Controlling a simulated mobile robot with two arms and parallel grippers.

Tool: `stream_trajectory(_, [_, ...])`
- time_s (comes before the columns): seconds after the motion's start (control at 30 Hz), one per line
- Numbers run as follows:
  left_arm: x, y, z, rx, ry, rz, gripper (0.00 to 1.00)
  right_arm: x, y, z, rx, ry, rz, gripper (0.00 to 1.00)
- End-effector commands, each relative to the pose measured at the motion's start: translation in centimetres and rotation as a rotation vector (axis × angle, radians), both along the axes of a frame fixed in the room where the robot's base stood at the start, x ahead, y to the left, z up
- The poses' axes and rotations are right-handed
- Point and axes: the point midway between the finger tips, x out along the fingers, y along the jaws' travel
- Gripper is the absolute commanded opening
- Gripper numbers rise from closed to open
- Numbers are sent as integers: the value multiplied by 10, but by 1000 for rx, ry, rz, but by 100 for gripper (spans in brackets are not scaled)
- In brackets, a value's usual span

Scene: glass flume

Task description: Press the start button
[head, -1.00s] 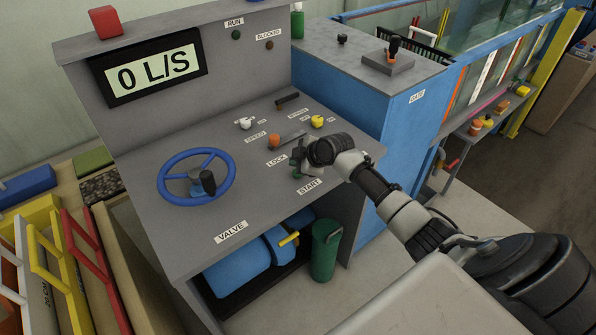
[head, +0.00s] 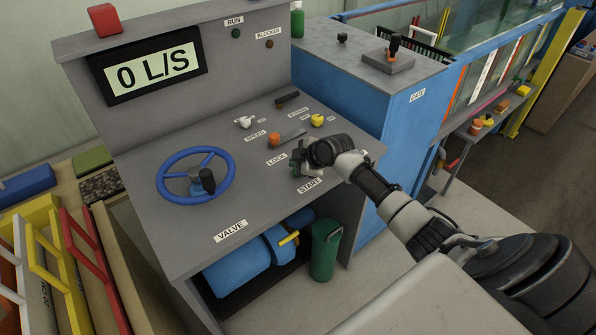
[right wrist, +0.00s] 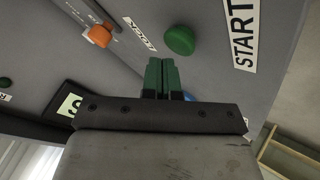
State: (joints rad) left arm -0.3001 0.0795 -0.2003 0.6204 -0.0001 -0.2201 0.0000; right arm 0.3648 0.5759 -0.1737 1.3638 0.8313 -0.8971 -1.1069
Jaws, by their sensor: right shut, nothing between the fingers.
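The green start button (right wrist: 180,41) shows in the right wrist view on the grey panel, between the LOCK label and the START label (right wrist: 241,30). In the head view my right gripper (head: 300,165) is over the panel just above the START label (head: 310,185) and hides the button. In the right wrist view the gripper's dark green fingers (right wrist: 161,75) are shut and empty. Their tips lie just short of the button in the picture; I cannot tell whether they touch it. The display (head: 152,71) reads 0 L/S. My left gripper is not in view.
The blue valve wheel (head: 196,175) stands at the left of the panel. A blue cabinet (head: 385,125) stands to the right.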

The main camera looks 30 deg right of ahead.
Motion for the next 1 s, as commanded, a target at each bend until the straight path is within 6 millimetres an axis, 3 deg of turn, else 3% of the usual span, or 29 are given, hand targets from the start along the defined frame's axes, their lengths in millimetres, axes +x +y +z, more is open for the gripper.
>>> stream_trajectory(1.0, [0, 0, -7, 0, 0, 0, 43, 0, 0, -9, -1, 1, -1, 0])
